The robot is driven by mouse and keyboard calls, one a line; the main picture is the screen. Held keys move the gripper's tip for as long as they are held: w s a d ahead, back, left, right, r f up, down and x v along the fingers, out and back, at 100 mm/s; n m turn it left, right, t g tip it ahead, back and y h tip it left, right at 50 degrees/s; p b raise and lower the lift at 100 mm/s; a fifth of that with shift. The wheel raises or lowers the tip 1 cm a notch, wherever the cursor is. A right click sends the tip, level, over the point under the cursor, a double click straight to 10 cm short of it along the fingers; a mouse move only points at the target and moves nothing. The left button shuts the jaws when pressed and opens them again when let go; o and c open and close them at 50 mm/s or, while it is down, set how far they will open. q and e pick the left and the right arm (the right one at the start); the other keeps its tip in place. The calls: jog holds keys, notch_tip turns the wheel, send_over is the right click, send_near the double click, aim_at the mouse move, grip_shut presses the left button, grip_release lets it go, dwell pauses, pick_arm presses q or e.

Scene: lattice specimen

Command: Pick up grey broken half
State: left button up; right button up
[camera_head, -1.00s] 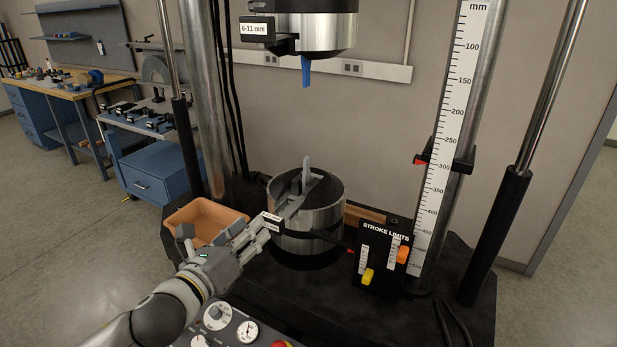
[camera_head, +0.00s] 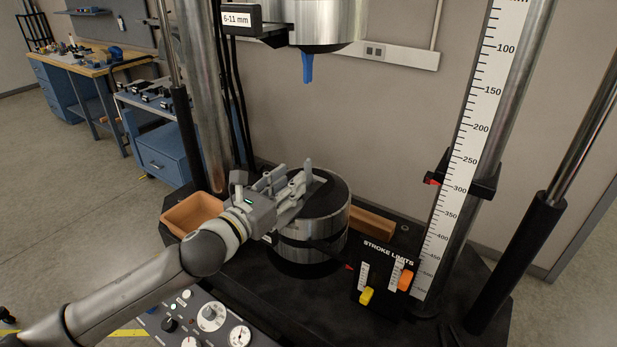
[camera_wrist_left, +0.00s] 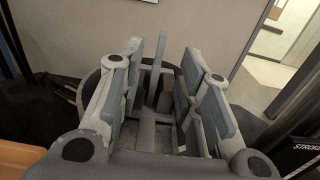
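The grey broken half (camera_head: 308,170) stands upright in the round metal lower grip (camera_head: 318,240). Its top shows; its foot is hidden by my gripper and the grip. My left gripper (camera_head: 294,179) reaches over the lower grip from the left, close to the grey half. In the left wrist view my left gripper (camera_wrist_left: 162,72) is open, with a finger on each side of the grey half (camera_wrist_left: 157,58). A gap shows between fingers and piece. Whether the piece is between the pads or just beyond the tips is hard to tell. My right gripper is not in view.
A blue piece (camera_head: 307,67) hangs from the upper grip (camera_head: 325,32) above. An orange-brown bin (camera_head: 190,213) stands left of the lower grip. A stroke limits panel (camera_head: 385,280) and a scale column (camera_head: 470,150) stand at the right. A control panel (camera_head: 205,320) is in front.

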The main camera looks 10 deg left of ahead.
aim_at(305, 169)
pick_arm(q)
jog(key=shift+w+d, duration=0.2)
jog(key=shift+w, duration=0.15)
jog(key=shift+w+d, duration=0.1)
jog(key=shift+w, duration=0.15)
jog(key=p+x, duration=0.1)
jog(key=x, duration=0.3)
jog(key=shift+w+p, duration=0.1)
jog(key=shift+p, duration=0.2)
jog(key=shift+w+d, duration=0.15)
jog(key=shift+w, duration=0.15)
jog(key=shift+w+d+f, duration=0.1)
jog(key=shift+w, duration=0.05)
jog(key=shift+c, duration=0.2)
grip_shut()
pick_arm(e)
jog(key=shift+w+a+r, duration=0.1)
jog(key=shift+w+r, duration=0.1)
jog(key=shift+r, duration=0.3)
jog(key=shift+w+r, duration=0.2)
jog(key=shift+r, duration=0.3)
